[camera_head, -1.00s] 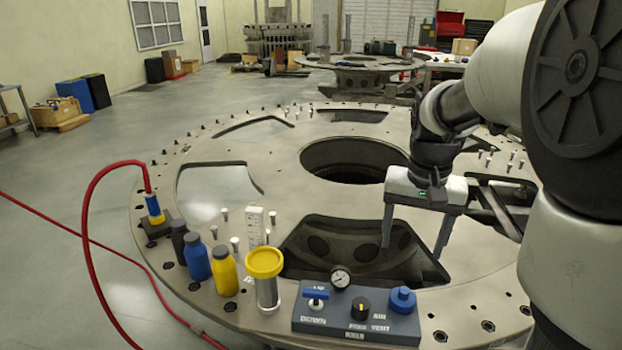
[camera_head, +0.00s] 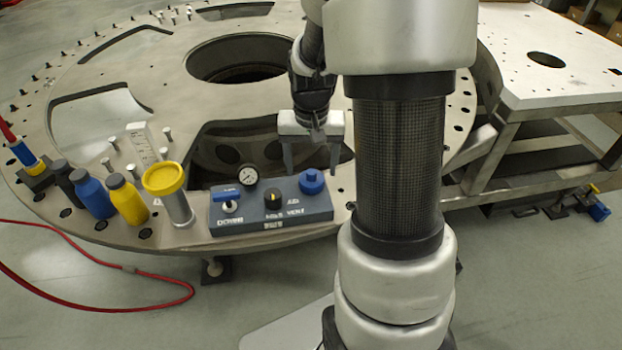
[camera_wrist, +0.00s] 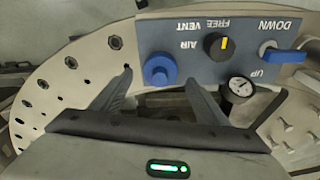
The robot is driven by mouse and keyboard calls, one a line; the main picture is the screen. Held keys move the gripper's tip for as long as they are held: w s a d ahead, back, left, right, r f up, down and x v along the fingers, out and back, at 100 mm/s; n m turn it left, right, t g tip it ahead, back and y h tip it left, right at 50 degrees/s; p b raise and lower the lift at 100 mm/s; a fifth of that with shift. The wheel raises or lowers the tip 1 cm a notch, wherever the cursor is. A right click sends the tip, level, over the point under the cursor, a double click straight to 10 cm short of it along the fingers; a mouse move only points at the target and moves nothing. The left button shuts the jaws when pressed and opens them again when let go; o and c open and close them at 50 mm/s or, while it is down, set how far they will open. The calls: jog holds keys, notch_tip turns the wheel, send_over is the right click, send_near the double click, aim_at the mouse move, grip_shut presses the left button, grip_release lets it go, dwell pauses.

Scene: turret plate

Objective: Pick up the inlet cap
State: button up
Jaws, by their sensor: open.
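A round blue cap (camera_head: 312,181), which I take as the inlet cap, sits at the right end of a grey control panel (camera_head: 258,228). In the wrist view the blue cap (camera_wrist: 160,70) is beside the word AIR. My gripper (camera_head: 311,170) is open and empty, fingers pointing down, just behind and above the cap in the head view. In the wrist view my gripper (camera_wrist: 159,80) has its two fingertips on either side of the cap's line, with the cap showing between and beyond them. I cannot tell the exact height gap.
The panel carries a gauge (camera_head: 248,175), a black knob (camera_head: 273,198) and a blue lever (camera_head: 226,194). Left of it stand a yellow-topped cylinder (camera_head: 178,204), a yellow bottle (camera_head: 127,203) and a blue bottle (camera_head: 93,196). The plate has a dark opening behind the panel.

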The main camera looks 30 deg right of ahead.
aim_at(311, 179)
jog(key=shift+w+d+f, duration=0.1)
jog(key=shift+w+f, duration=0.05)
jog(key=shift+f, duration=1.25)
jog(key=c, duration=1)
